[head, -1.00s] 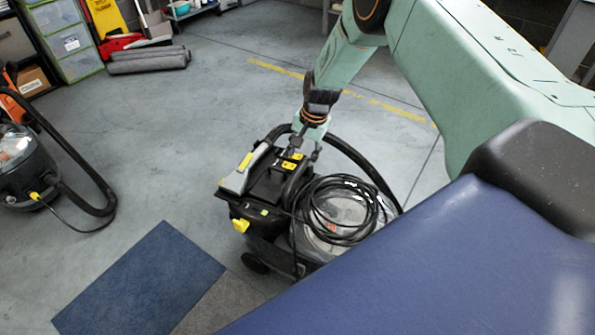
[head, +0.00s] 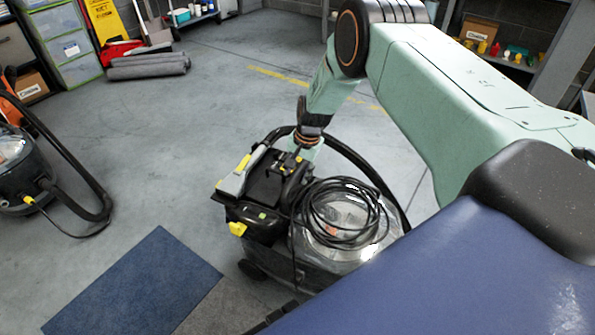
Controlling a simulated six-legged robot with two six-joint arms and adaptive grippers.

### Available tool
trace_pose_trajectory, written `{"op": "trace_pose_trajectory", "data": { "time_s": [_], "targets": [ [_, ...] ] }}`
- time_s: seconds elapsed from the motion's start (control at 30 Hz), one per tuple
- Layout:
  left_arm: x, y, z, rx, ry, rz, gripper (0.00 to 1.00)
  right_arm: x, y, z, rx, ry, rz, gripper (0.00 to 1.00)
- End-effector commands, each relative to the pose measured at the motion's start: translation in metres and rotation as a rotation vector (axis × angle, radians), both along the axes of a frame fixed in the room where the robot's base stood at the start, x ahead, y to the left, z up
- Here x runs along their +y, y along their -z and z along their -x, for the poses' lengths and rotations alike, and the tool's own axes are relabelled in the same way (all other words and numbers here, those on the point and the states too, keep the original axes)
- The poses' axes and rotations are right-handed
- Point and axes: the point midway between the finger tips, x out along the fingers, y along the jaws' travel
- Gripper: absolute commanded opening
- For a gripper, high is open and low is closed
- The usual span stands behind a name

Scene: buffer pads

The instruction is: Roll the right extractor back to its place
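The right extractor (head: 345,225) is a black and grey wheeled machine with a clear tank, a coiled black cable on top and a dark hose curving behind it. It stands on the concrete floor in the middle of the head view. My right gripper (head: 291,163) is at the extractor's top, by the handle area. The fingers are small and partly hidden against dark parts, so I cannot tell whether they are closed on it. My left gripper is out of view.
Another vacuum (head: 22,170) with a black hose stands at the left edge. A blue carpet piece (head: 145,285) lies in front of it. Rolled grey mats (head: 148,66), a yellow sign (head: 106,18) and drawers (head: 62,45) are at the back left. The floor behind the extractor is clear.

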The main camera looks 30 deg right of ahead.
Motion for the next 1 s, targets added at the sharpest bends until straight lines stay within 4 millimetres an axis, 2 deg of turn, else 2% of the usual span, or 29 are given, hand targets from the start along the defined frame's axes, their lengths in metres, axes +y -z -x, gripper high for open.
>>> {"op": "trace_pose_trajectory", "data": {
  "time_s": [0.07, 0.43, 1.0],
  "targets": [
    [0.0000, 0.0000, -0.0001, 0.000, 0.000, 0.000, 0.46, -0.0001, -0.0001, 0.0001, 0.000, 0.000, 0.000, 0.32],
    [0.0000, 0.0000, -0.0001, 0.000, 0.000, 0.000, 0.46, -0.0003, -0.0003, 0.0001, 0.000, 0.000, 0.000, 0.01],
    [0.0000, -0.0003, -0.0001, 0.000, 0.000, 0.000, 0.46, -0.0005, -0.0005, 0.0003, 0.000, 0.001, 0.000, 0.00]
  ]
}}
